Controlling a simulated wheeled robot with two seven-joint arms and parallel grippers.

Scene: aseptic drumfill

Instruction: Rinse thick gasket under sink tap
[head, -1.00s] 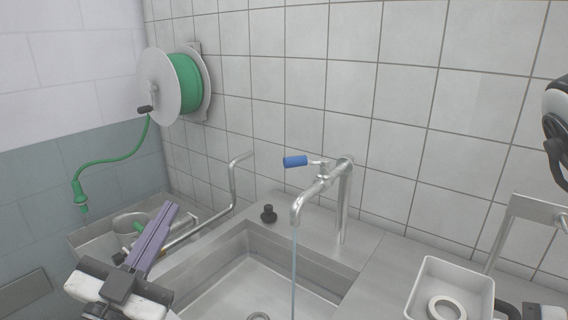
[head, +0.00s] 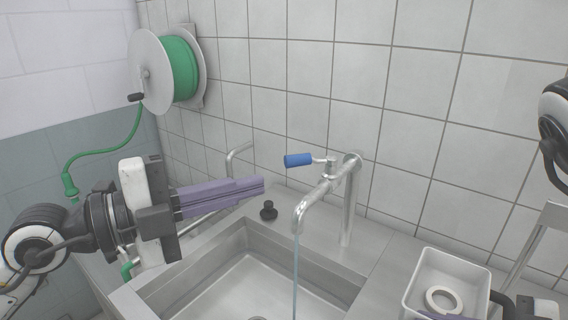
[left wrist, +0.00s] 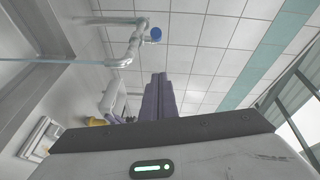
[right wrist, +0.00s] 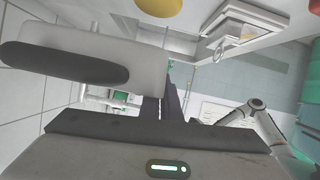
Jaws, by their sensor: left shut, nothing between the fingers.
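The sink tap (head: 325,192) has a blue lever handle (head: 298,160) and a thin stream of water (head: 295,270) runs from its spout into the sink (head: 215,290). A pale ring-shaped gasket (head: 443,299) lies in a white bin (head: 414,283) right of the sink; I cannot tell whether it is the thick one. My left gripper (head: 262,185) is shut and empty, its purple fingers pointing right at the blue handle, a short gap away. The left wrist view also shows the blue handle (left wrist: 156,34). My right gripper shows in the right wrist view (right wrist: 168,75); its jaw state is unclear.
A green hose reel (head: 180,68) hangs on the tiled wall at upper left. A black knob (head: 268,210) stands on the sink's back ledge. A bent metal pipe (head: 233,160) rises behind my left gripper. A metal frame (head: 535,235) stands at the right.

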